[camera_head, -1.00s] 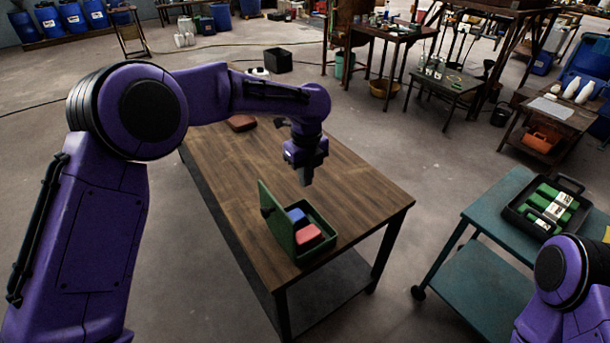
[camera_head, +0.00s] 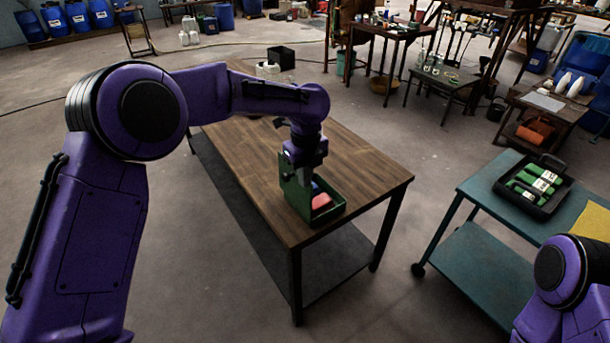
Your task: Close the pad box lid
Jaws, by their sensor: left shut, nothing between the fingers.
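The green pad box (camera_head: 328,214) sits near the front end of the wooden table. Its lid (camera_head: 291,197) stands up, open, along the box's left side. A red pad (camera_head: 321,201) lies inside, with a bit of a blue pad (camera_head: 316,187) behind it. My left gripper (camera_head: 302,180) is shut and empty, pointing down at the upper part of the lid and covering some of it. I cannot tell if it touches the lid. My right gripper is out of view; only part of that arm shows at the lower right.
The wooden table (camera_head: 370,178) is bare to the right of the box. A teal cart (camera_head: 480,188) at the right carries a black tray (camera_head: 560,201) with green and white items. A black bin (camera_head: 281,58) stands on the floor behind the table.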

